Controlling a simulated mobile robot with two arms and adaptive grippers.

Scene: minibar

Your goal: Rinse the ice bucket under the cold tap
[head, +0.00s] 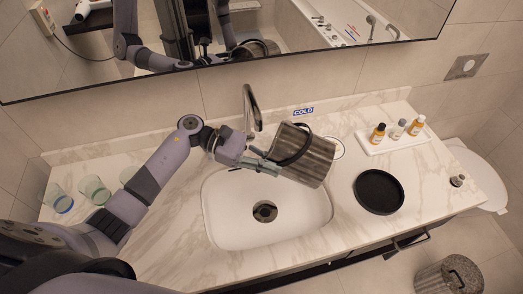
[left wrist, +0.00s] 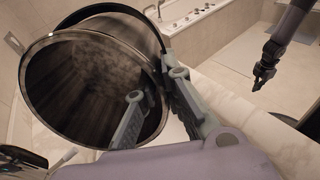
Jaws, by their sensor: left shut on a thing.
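The ice bucket (head: 316,160) is a ribbed grey-brown metal pail with a dark handle, held tilted above the sink's (head: 225,215) back right edge. My left gripper (head: 262,163) is shut on its wall. In the left wrist view, the bucket's open mouth (left wrist: 85,75) faces the camera, and its visible inside looks empty. One finger shows across the mouth. The tap (head: 250,108) stands just left of the bucket, with no water visible. A blue COLD label (head: 303,111) is behind the bucket. My right gripper (left wrist: 264,76) hangs apart at the right of the left wrist view, too small to judge.
A black round tray (head: 380,191) lies right of the sink. A white tray (head: 392,141) with small bottles is behind it. Several glasses (head: 94,190) stand at the left. A mirror (head: 345,35) hangs behind the counter. A ribbed bin (head: 448,278) is on the floor.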

